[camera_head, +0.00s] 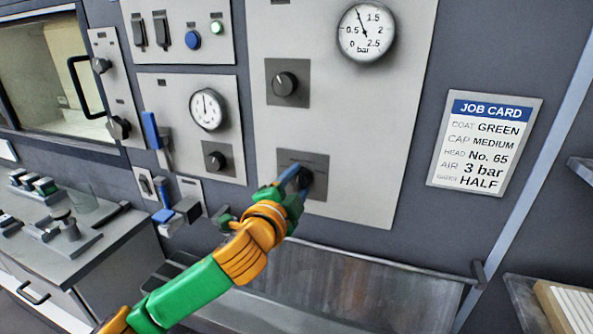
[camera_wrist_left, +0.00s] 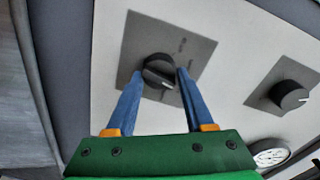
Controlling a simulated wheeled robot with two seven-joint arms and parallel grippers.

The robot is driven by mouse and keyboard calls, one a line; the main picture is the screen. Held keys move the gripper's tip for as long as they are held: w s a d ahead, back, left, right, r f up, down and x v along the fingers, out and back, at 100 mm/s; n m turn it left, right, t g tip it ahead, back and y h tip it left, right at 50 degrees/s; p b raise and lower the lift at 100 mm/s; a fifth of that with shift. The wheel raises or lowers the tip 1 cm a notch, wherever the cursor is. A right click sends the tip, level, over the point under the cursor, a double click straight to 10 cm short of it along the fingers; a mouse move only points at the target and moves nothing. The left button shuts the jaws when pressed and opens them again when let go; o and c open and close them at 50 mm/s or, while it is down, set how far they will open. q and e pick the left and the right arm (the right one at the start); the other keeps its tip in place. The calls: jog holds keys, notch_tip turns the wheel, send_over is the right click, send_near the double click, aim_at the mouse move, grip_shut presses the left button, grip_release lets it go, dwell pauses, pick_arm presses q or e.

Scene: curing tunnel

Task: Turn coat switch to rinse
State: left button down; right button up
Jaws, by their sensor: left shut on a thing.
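The switch is a black rotary knob (camera_wrist_left: 158,72) on a dark square plate (camera_wrist_left: 190,50). In the head view the same plate (camera_head: 318,161) is low on the large pale panel, and the knob is partly hidden by my gripper. My left gripper (camera_wrist_left: 155,78) has its two blue fingers on either side of the knob, shut on it. It also shows in the head view (camera_head: 298,178). The plate's lettering is too small to read, so I cannot tell which label the knob points at. My right gripper is not in view.
Another black knob (camera_head: 285,84) sits above on the same panel, under a pressure gauge (camera_head: 366,32). A job card (camera_head: 484,143) hangs to the right. A metal trough (camera_head: 340,285) lies below the panel. A workbench (camera_head: 110,235) with small fittings stands at the left.

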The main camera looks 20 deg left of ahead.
pick_arm(q)
jog(key=m+p, duration=0.4)
jog(key=m, duration=0.1)
jog(key=shift+r+y, duration=0.2)
jog(key=shift+y, duration=0.1)
jog(key=m+p, duration=0.2)
jog(key=m, duration=0.1)
jog(key=shift+f+p, duration=0.1)
jog(key=shift+p, duration=0.2)
jog(key=shift+f+m+y+p, duration=0.15)
jog(key=shift+m+y+p, duration=0.25)
jog(key=shift+m+p, duration=0.55)
jog(key=shift+m, duration=0.45)
jog(key=shift+c, duration=1.4)
grip_release()
jog(key=shift+w+f, duration=0.1)
